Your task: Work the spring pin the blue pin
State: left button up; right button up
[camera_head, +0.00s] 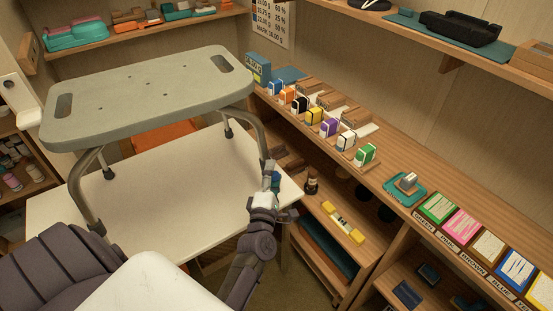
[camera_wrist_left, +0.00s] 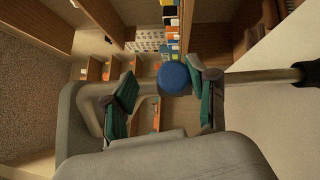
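A grey-green bath bench (camera_head: 150,90) stands on its metal legs on a white table (camera_head: 170,190). My left gripper (camera_head: 273,180) is at the bench's right front leg (camera_head: 256,125). In the left wrist view, the round blue pin (camera_wrist_left: 174,78) shows in front of my left gripper (camera_wrist_left: 165,98), by the bench's metal tubing. The two teal-padded fingers are spread apart, with the pin between them in the picture, closer to the right finger. Whether that finger touches it I cannot tell. In the head view I cannot make out the pin. My right gripper is not in view.
A long wooden counter (camera_head: 385,170) runs along the right wall, with several coloured boxes, a teal tray (camera_head: 405,188) and colour cards. Below it, shelves hold a dark bottle (camera_head: 311,180) and a yellow level (camera_head: 343,223). Wall shelves are above.

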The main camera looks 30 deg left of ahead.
pick_arm(q)
jog(key=shift+v, duration=1.95)
jog(key=v, duration=1.6)
jog(key=shift+w, duration=0.1)
